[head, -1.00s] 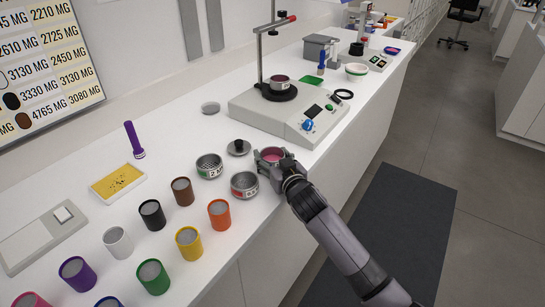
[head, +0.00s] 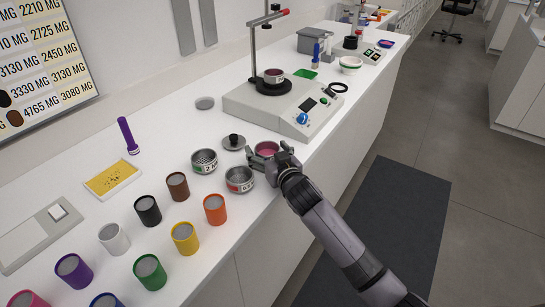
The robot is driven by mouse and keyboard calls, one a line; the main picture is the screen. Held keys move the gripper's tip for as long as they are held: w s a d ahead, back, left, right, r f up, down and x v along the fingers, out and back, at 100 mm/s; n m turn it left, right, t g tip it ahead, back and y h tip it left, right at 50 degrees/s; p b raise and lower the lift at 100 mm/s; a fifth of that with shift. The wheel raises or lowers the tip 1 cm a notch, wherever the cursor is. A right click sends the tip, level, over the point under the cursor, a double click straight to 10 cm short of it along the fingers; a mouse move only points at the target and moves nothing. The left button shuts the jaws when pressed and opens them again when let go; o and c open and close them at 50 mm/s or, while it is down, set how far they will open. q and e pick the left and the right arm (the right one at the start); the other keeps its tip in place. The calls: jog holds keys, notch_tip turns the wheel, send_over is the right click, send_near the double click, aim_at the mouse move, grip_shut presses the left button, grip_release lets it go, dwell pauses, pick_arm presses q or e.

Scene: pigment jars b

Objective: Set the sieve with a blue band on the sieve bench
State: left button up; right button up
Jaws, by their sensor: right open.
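No blue band can be made out on any sieve. A round metal vessel with pink contents (head: 266,149) stands on the white bench near its front edge; its band is hidden or too small to tell. My right gripper (head: 268,157) is open, its fingers either side of this vessel; I cannot tell whether they touch it. To its left are a metal sieve with a green-marked label (head: 204,161) and one with a red band (head: 240,179). Another small round vessel (head: 274,76) sits on the black plate of the stand machine. My left gripper is not in view.
A grey lid with a black knob (head: 233,141) lies close behind the gripper. Several coloured jars, including an orange one (head: 215,209), stand at the front left. The machine (head: 283,108) stands behind right. Bench space (head: 165,115) left of the machine is mostly clear.

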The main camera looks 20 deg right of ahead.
jog(key=s+r, duration=0.1)
jog(key=s, duration=1.1)
jog(key=shift+d+r+b, duration=0.35)
jog(key=shift+d+r, duration=0.05)
jog(key=shift+f, duration=0.1)
